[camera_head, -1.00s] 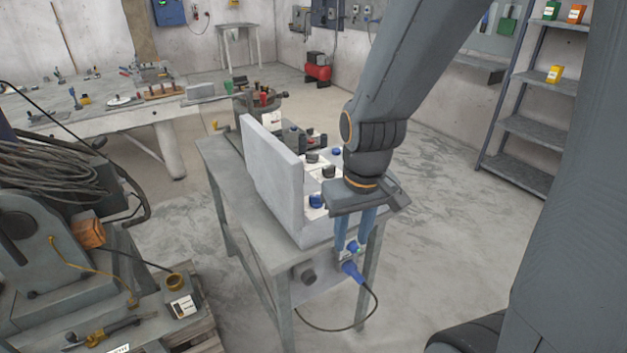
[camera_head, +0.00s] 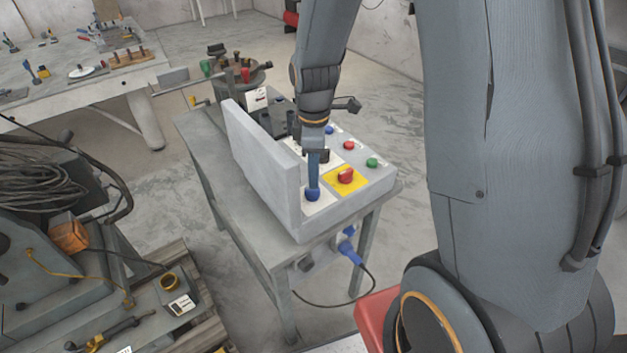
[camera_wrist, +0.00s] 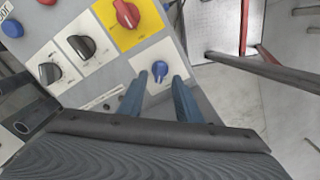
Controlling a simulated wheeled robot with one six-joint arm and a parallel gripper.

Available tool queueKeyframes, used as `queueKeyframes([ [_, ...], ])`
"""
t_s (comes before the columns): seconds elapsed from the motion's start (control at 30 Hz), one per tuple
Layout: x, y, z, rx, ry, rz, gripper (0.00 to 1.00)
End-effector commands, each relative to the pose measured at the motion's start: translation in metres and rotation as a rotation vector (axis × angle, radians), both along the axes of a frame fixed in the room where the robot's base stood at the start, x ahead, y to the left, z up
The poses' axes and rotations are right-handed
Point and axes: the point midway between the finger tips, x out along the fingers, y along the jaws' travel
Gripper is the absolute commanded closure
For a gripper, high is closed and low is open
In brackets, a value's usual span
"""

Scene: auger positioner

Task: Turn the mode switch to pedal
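A blue knob (camera_head: 312,195) sits on a white plate at the near left corner of the control box (camera_head: 371,195). The wrist view shows the same blue knob (camera_wrist: 160,69) with its pointer and small labels, which I cannot read. My gripper (camera_head: 313,181) is over this knob. In the wrist view my gripper (camera_wrist: 160,80) is open, with one finger on each side of the knob and visible gaps. I cannot tell how deep the fingertips reach. No readable label confirms which knob is the mode switch.
A red switch on a yellow plate (camera_head: 346,175) is beside the blue knob. Two black knobs (camera_wrist: 81,46) and (camera_wrist: 48,73) sit farther along the panel. An upright grey plate (camera_head: 262,165) borders the box on the left. A blue plug with a cable (camera_head: 350,253) hangs at the front.

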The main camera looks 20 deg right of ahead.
Motion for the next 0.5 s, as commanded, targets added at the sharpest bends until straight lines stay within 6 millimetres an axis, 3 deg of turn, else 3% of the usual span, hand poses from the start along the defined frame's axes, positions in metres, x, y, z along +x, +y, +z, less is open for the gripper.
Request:
queueKeyframes([
  [0.2,-0.001,-0.001,-0.028,0.0,0.003,-0.003,0.69],
  [0.5,0.0,-0.001,-0.048,0.0,0.0,-0.003,0.69],
])
